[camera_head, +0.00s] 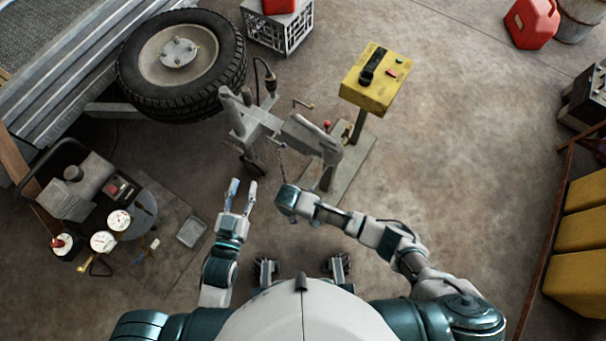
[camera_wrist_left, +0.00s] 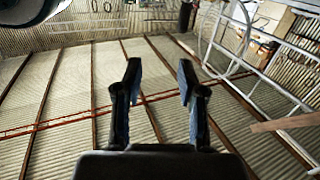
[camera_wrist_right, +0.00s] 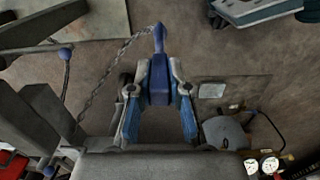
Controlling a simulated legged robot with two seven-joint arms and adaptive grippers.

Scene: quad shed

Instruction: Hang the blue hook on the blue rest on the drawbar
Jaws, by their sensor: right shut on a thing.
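My right gripper (camera_wrist_right: 158,84) is shut on the blue hook (camera_wrist_right: 158,66) in the right wrist view. A chain (camera_wrist_right: 105,68) runs from the hook's far end toward the grey drawbar (camera_wrist_right: 55,112). A blue ball on a thin rod (camera_wrist_right: 65,53) stands beside the drawbar, apart from the hook; I cannot tell whether it is the blue rest. In the head view the chain (camera_head: 281,160) hangs between the drawbar (camera_head: 312,136) and my right gripper (camera_head: 284,190). My left gripper (camera_head: 243,184) is open and empty, left of the right one; its open fingers show in the left wrist view (camera_wrist_left: 159,78).
A yellow-topped stand (camera_head: 372,92) is right of the drawbar. A tyre (camera_head: 130,75) and trailer are at the upper left. Gauges (camera_head: 103,241) and a dark-framed cart crowd the left. The floor at right is mostly clear.

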